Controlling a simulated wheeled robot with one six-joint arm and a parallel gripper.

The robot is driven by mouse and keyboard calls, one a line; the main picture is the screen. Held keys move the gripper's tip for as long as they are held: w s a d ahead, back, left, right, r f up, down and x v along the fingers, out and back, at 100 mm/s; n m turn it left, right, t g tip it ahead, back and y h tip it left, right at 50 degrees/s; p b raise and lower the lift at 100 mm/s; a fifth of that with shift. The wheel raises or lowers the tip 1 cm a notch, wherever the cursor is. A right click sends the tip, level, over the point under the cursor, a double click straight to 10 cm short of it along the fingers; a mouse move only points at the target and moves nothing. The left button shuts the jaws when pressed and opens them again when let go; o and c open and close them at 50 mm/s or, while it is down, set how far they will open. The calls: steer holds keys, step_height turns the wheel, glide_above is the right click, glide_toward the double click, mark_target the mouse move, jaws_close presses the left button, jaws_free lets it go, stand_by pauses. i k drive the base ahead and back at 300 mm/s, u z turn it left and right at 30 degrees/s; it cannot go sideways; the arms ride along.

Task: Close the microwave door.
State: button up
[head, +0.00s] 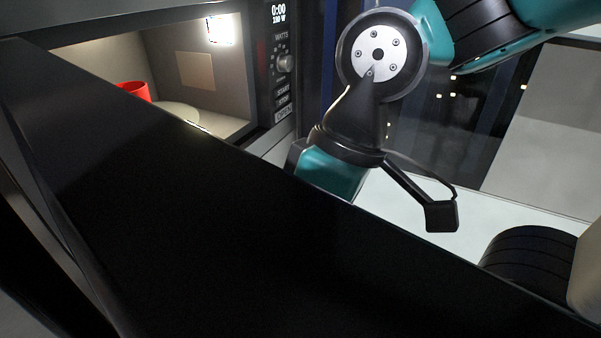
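The microwave (275,127) stands at the upper left with its inside lit. Its door (230,235) is open and swung out toward the camera; the large black panel crosses the view from upper left to lower right. Inside are a red cup (134,91) and part of a pale turntable (178,112); the door hides the lower part of both. My arm comes in from the upper right and goes down behind the door. My gripper's fingers are hidden behind the door panel, so I cannot see whether they touch it.
The control panel (282,68) with a knob is right of the microwave opening. A pale counter surface (400,200) shows behind the door. Dark glass (450,125) with small reflected lights lies behind my arm. A pale panel (550,110) stands at the right.

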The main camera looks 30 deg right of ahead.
mark_target(177, 229)
steer(key=z, duration=0.4)
steer(key=k, duration=1.15)
steer(key=z, duration=0.4)
steer(key=k, duration=0.7)
steer(key=u, duration=1.75)
